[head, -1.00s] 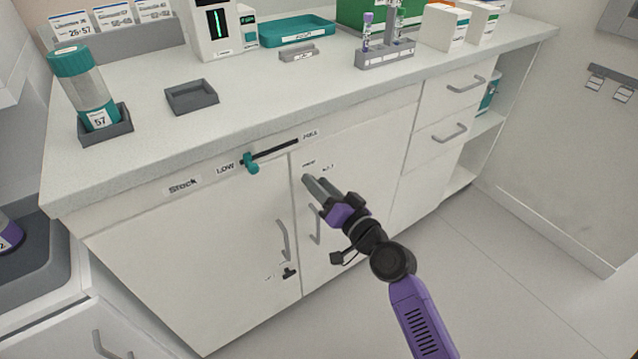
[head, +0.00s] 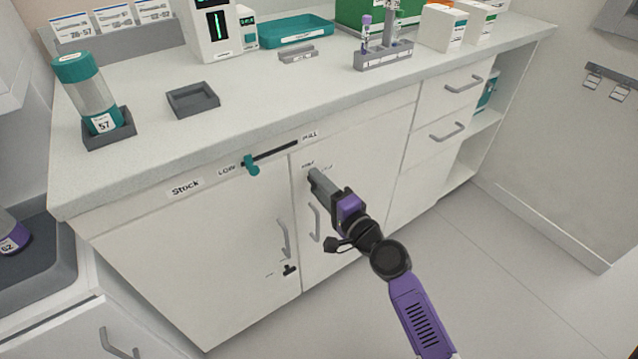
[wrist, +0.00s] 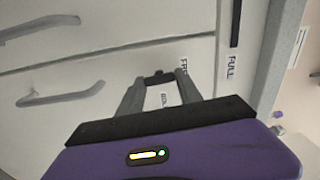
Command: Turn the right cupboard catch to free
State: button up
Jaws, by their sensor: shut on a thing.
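The right cupboard door (head: 345,215) is white, with a grey bar handle (head: 314,222). My gripper (head: 316,180) is at the top of this door, just under small catch labels. In the wrist view, the right cupboard catch (wrist: 158,77) is a small dark piece between the tips of my gripper (wrist: 158,82). The jaws are shut on it. A label reading FREE (wrist: 183,68) is beside the right finger. Another small label (wrist: 164,99) lies between the fingers. In the head view my fingers hide the catch, and its exact angle is hard to tell.
The left door has a handle (head: 283,238) and a dark catch (head: 290,270) low down. A teal slider (head: 251,165) sits at the LOW end of a slot above. Drawers (head: 455,95) are to the right. The floor (head: 500,270) at right is clear.

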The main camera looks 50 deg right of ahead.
jog(key=shift+m, duration=0.5)
jog(key=o, duration=1.4)
jog(key=b+v, duration=0.1)
jog(key=v, duration=0.6)
jog(key=shift+s+a, duration=0.1)
jog(key=shift+s, duration=0.3)
